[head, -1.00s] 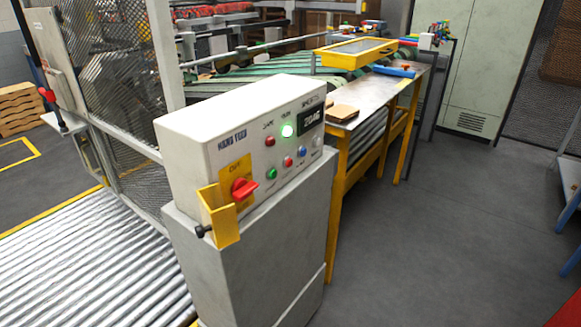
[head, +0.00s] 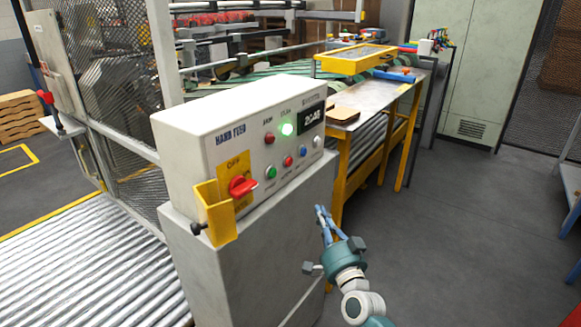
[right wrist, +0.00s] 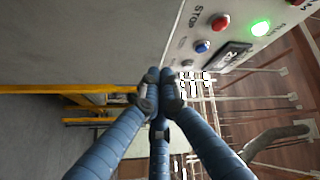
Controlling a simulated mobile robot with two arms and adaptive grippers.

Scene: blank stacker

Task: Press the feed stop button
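The white control box (head: 205,150) marked HAND FEED stands on a grey pedestal. Its lower row has a green button (head: 271,172), a red button (head: 288,161), a blue button (head: 302,151) and a whitish button (head: 317,141). In the right wrist view the red button (right wrist: 220,22) has STOP lettering beside it. My right gripper (head: 321,212) is in front of and below the buttons, apart from the panel. Its blue fingers meet at the tips in the right wrist view (right wrist: 160,78), with nothing between them. My left gripper is out of view.
A red rotary switch (head: 242,187) with a yellow guard (head: 214,212) sits left of the buttons. A green lamp (head: 287,129) is lit beside the counter display (head: 311,118).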

